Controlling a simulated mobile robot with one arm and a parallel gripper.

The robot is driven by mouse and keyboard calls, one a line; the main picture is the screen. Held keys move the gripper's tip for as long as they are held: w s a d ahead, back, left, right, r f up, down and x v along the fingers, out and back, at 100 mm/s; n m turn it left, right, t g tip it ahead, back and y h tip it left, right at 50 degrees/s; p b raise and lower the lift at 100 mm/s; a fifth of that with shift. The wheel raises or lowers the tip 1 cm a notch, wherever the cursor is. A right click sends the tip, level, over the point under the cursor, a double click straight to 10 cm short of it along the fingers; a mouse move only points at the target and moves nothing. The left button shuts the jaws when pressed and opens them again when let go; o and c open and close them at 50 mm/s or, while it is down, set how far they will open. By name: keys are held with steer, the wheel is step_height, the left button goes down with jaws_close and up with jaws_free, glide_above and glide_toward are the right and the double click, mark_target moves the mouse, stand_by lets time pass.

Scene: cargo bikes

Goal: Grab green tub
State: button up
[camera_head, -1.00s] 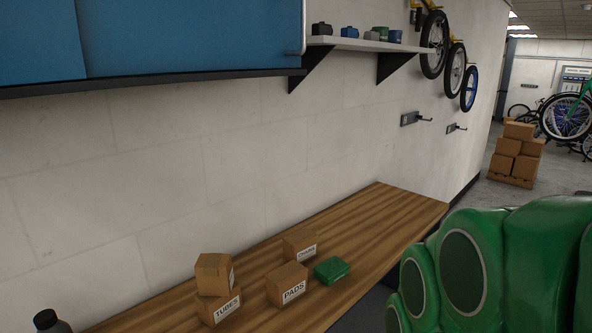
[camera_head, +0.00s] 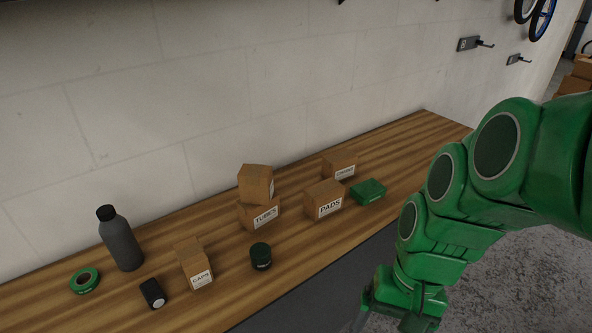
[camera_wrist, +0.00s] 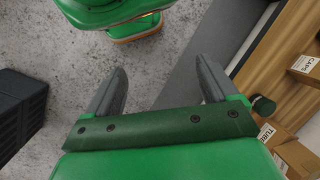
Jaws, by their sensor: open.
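A small round dark green tub (camera_head: 260,256) with a dark lid stands upright near the front edge of the wooden bench, right of the CAPS box. It also shows at the right of the wrist view (camera_wrist: 263,106), just beyond my right finger. My gripper (camera_wrist: 162,70) is open and empty, its two grey fingers wide apart over the floor in front of the bench. It is not touching the tub. In the head view my green arm reaches down at the right, apart from the tub.
The bench (camera_head: 215,305) also holds a CAPS box (camera_head: 194,266), TUBES box (camera_head: 262,217), PADS box (camera_head: 325,201), flat green case (camera_head: 368,191), green ring (camera_head: 84,281), dark bottle (camera_head: 121,242) and small black item (camera_head: 152,293). A dark crate (camera_wrist: 20,108) stands on the floor.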

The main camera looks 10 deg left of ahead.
steer(key=w+a+f+m+g+y, duration=0.1)
steer(key=w+a+f+m+y, duration=0.2)
steer(key=w+a, duration=0.5)
steer(key=m+y, duration=0.8)
steer(key=m, duration=0.3)
glide_toward(267, 249)
steer(key=s+a, duration=0.2)
steer(key=a, duration=0.1)
steer(key=shift+s+a+f, duration=0.15)
steer(key=shift+s+a, duration=0.1)
steer(key=shift+w+a+f+m+t, duration=0.1)
steer(key=shift+w+f+m+t, duration=0.25)
steer(key=shift+w+m+t, duration=0.1)
steer(key=shift+f+x, duration=0.15)
steer(key=shift+x, duration=1.8)
steer(key=shift+f+x, duration=0.1)
steer(key=shift+x, duration=1.85)
steer(key=shift+w, duration=0.1)
steer(key=c, duration=1.1)
steer(key=shift+c, duration=0.2)
